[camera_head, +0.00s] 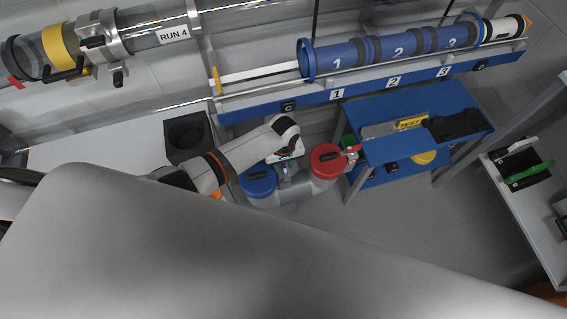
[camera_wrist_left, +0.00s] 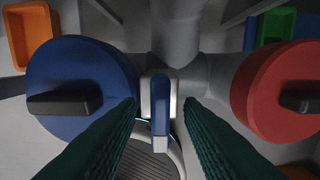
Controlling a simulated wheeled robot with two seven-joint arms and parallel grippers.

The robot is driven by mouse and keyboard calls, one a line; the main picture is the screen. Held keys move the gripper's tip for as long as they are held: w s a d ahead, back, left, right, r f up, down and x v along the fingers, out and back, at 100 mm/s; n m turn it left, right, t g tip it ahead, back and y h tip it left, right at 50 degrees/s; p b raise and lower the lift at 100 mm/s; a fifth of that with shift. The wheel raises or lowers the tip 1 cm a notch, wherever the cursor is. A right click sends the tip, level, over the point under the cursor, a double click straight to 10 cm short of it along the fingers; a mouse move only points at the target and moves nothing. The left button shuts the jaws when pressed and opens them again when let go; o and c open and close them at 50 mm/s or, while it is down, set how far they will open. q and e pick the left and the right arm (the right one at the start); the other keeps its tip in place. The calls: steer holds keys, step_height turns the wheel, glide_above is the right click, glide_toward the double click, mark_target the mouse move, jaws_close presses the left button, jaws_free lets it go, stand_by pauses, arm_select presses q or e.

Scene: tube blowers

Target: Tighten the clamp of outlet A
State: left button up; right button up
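In the left wrist view, a blue lever (camera_wrist_left: 160,108) on a pale block sits on a grey pipe junction, with a light curved band below it. It may be a clamp; no letter A is readable. My left gripper (camera_wrist_left: 160,113) is open, its dark green fingers on either side of the lever with gaps beside it. A blue round cap (camera_wrist_left: 83,62) with a black handle is to the left; a red one (camera_wrist_left: 283,92) is to the right. In the head view my left gripper (camera_head: 286,168) is above the pipe between the blue cap (camera_head: 258,180) and red cap (camera_head: 326,158). My right gripper is not in view.
A blue table (camera_head: 400,148) stands right of the caps. A long blue tube (camera_head: 400,45) marked 1, 2, 3 runs behind. A clear tube with a metal clamp (camera_head: 100,38) is at upper left. A large grey surface hides the foreground. Open floor (camera_head: 430,215) lies right.

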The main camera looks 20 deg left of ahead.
arm_select(q)
jaws_close()
stand_by(0.4)
steer(key=m+p, duration=0.2)
steer(key=shift+r+m, duration=0.1)
steer(key=shift+m, duration=0.3)
steer(key=m+p, duration=0.1)
steer(key=m, duration=0.3)
steer(key=shift+m, duration=0.3)
steer(key=m+p, duration=0.1)
steer(key=m, duration=0.9)
steer(key=shift+p, duration=0.4)
steer(key=shift+m, duration=0.4)
